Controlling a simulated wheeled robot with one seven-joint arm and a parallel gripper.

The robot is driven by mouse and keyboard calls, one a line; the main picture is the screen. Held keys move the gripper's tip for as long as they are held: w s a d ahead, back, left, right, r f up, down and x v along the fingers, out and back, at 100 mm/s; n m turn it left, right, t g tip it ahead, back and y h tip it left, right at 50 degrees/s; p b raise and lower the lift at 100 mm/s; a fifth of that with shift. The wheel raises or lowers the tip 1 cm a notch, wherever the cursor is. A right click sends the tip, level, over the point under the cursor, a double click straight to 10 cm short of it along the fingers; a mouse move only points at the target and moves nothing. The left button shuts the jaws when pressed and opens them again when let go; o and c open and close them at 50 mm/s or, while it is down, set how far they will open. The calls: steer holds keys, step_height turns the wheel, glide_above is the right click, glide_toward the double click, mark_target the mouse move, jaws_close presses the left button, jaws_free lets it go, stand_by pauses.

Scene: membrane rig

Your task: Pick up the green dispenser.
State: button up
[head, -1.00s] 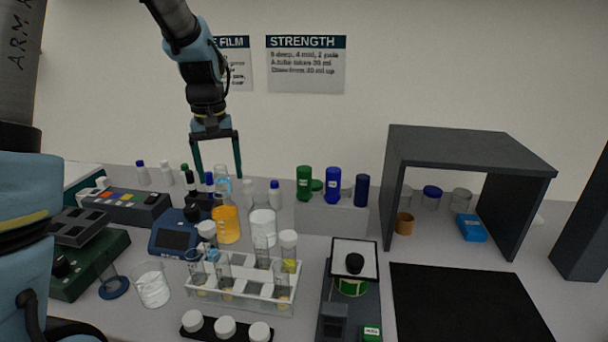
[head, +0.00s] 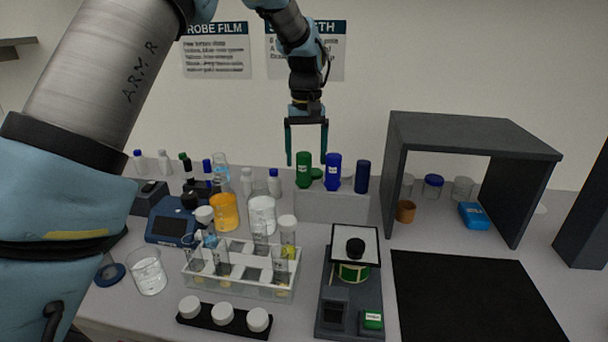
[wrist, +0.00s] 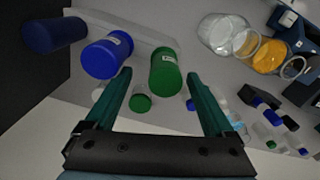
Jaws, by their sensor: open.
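The green dispenser (head: 304,170) stands upright on a grey raised block at the back of the bench, left of a blue dispenser (head: 333,172). It also shows in the wrist view (wrist: 165,73), beyond the fingertips and between their lines. My gripper (head: 306,160) is open and empty, with its fingers pointing down just above and around the top of the green dispenser in the head view. I cannot tell the depth gap between them. In the wrist view my gripper (wrist: 159,82) has its two teal fingers wide apart.
A dark blue bottle (head: 362,177) stands at the right on the block (head: 330,207). A small green cap (head: 317,174) shows behind the dispensers. A dark shelf (head: 470,135) stands right. Glassware and a tube rack (head: 240,285) crowd the left and front. A black mat (head: 475,295) is bare.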

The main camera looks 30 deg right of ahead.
mark_target(304, 173)
steer(key=shift+w+a+f+b, duration=0.1)
steer(key=shift+a+f+b, duration=0.05)
steer(key=shift+f+b, duration=1.15)
steer(key=shift+a+f+b, duration=0.15)
steer(key=shift+f+b, duration=0.9)
steer(key=shift+f, duration=0.3)
steer(key=shift+r, duration=0.1)
steer(key=c, duration=1.2)
